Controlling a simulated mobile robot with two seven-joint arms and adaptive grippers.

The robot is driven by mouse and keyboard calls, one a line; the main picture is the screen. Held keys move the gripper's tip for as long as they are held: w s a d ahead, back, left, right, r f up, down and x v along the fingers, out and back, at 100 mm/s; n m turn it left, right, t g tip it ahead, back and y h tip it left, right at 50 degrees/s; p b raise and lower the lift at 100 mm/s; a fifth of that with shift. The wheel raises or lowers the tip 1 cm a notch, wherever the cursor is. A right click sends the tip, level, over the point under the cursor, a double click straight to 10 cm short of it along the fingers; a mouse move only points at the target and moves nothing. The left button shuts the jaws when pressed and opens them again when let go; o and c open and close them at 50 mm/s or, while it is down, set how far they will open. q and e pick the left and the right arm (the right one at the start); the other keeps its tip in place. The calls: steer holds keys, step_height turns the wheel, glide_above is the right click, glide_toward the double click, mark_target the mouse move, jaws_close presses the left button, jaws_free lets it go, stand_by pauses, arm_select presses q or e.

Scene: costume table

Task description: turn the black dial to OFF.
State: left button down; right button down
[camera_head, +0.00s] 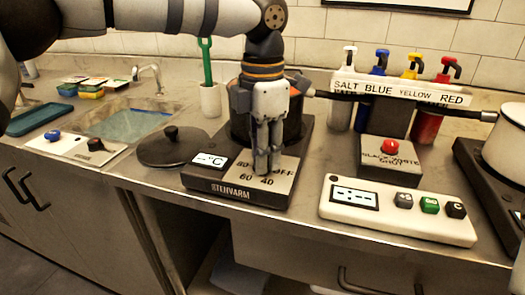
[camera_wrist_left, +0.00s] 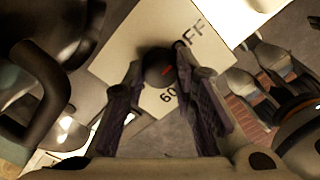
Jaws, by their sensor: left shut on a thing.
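The black dial (camera_wrist_left: 157,68) sits on a pale plate (camera_wrist_left: 128,45) printed with OFF and 60. In the head view the pale plate (camera_head: 286,178) is on the front of the black STEWARM hot plate (camera_head: 235,192), and the dial is hidden by my fingers. My left gripper (camera_head: 267,168) points down over the plate. In the left wrist view its two fingers (camera_wrist_left: 163,85) are closed on either side of the dial.
A black lid (camera_head: 172,150) lies at left. A white button panel (camera_head: 390,212) and a red-button box (camera_head: 388,160) are at right. Bottles stand behind.

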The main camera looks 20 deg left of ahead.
stand_by(0.4)
arm_select(q)
steer(key=c, duration=1.3)
jaws_free()
step_height(320, 180, up, 12)
